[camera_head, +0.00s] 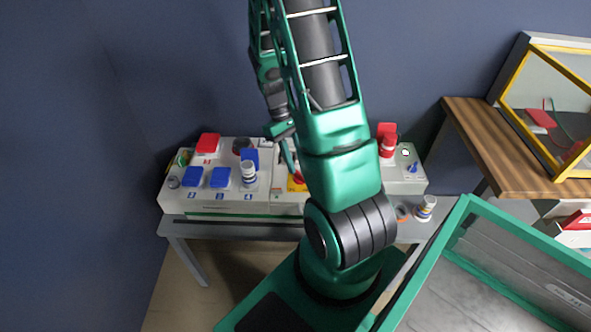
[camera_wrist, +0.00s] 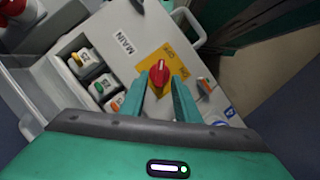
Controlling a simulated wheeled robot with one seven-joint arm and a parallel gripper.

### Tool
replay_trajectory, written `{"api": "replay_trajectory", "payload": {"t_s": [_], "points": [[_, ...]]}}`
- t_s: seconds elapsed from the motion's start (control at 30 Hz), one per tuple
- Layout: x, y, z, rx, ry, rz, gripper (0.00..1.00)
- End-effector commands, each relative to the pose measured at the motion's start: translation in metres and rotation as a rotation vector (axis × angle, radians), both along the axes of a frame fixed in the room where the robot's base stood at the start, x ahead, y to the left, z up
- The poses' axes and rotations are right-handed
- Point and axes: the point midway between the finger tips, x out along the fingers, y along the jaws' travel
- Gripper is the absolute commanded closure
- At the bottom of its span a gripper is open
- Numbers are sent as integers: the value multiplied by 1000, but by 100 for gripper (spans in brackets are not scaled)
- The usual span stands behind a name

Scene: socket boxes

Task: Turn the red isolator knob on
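The red isolator knob (camera_wrist: 158,73) sits on a yellow plate (camera_wrist: 150,55) on the light grey panel, near the word MAIN, in the wrist view. My gripper (camera_wrist: 160,82) is open, its two green fingers pointing at the knob, one on each side. I cannot tell whether the fingers touch it. In the head view the yellow plate (camera_head: 297,183) shows only partly beside my arm, and the knob is mostly hidden. My gripper (camera_head: 289,160) reaches down over the socket box from above.
The long socket box (camera_head: 240,200) stands on a grey bench (camera_head: 233,229) against the wall. Blue covers (camera_head: 219,178) and a red cover (camera_head: 207,143) lie to the left. A red plug (camera_head: 388,146) stands to the right. A wooden table (camera_head: 490,140) carries a yellow-framed case.

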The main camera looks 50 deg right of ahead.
Motion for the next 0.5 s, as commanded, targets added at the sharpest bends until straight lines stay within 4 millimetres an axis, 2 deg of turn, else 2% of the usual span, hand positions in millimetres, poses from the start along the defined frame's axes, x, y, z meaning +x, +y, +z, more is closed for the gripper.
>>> {"api": "replay_trajectory", "payload": {"t_s": [0.2, 0.5], "points": [[-10, 1, -24, 1, 2, -1, 71], [-13, 1, -31, 0, 0, -1, 71]]}}
